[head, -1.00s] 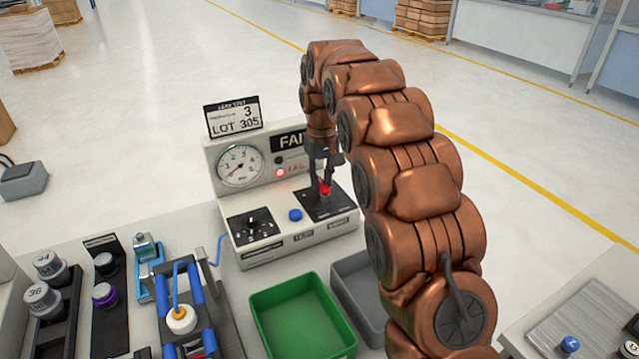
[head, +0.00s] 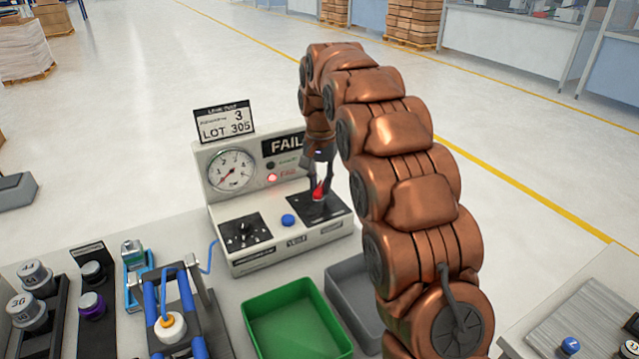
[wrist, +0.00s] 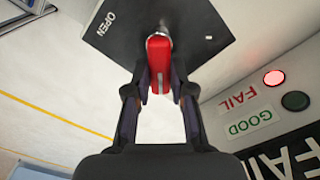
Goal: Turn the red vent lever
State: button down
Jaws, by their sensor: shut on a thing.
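The red vent lever (head: 319,188) stands on a black plate (head: 333,207) at the right of the leak test box's (head: 265,252) top. In the wrist view the red lever (wrist: 158,62) lies between the fingers, with the word OPEN on the black plate (wrist: 120,32) to its left. My gripper (head: 318,190) comes down from above and is shut on the lever. In the wrist view my gripper's fingertips (wrist: 159,82) are at both sides of the lever's end.
The box carries a gauge (head: 232,170), a lit red FAIL lamp (head: 272,178), a black knob (head: 243,232) and a blue button (head: 288,220). A green bin (head: 297,322) and a grey bin (head: 350,290) stand in front. A clamp fixture (head: 180,310) is at left.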

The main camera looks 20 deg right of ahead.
aim_at(320, 186)
dwell(0.3)
jog(key=c, duration=1)
grip_release()
jog(key=shift+r, duration=3.75)
